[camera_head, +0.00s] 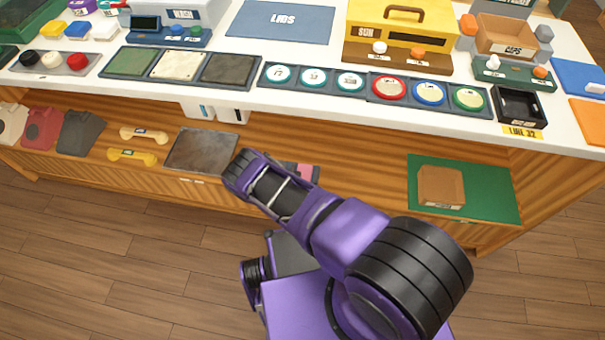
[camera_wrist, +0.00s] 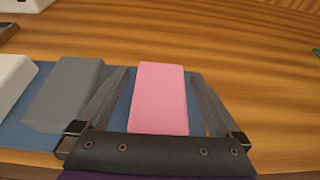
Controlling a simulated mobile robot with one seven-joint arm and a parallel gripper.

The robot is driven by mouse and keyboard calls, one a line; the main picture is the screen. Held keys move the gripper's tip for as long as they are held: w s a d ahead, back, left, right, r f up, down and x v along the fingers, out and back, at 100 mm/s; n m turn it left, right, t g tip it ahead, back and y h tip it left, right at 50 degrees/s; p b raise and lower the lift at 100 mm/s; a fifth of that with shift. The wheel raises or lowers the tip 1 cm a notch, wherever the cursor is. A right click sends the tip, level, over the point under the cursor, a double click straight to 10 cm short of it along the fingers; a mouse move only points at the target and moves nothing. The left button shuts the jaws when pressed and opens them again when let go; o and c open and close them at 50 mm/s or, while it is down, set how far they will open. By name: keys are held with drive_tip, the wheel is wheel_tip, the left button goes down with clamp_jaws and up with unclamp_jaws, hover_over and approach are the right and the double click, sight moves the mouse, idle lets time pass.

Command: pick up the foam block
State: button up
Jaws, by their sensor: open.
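A pink block (camera_wrist: 160,98), which looks like the foam block, lies on a blue mat (camera_wrist: 197,105) in the wrist view. My gripper (camera_wrist: 160,82) is open, with one finger on each side of the pink block. The left finger lies between it and a grey block (camera_wrist: 66,92), overlapping the grey block's edge in the picture. The right finger is beside the pink block's right side. I cannot tell whether either finger touches. In the head view only a bit of pink (camera_head: 305,171) shows past my arm on the lower shelf; my gripper's fingers are hidden there.
A white block (camera_wrist: 12,82) stands left of the grey one. Bare wooden shelf lies right of the mat. In the head view a grey tray (camera_head: 202,150) is to the left, and a green mat (camera_head: 490,193) with a brown box (camera_head: 440,187) is to the right. The white counter (camera_head: 335,55) overhangs above.

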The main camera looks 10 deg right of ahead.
drive_tip(key=c, duration=1.3)
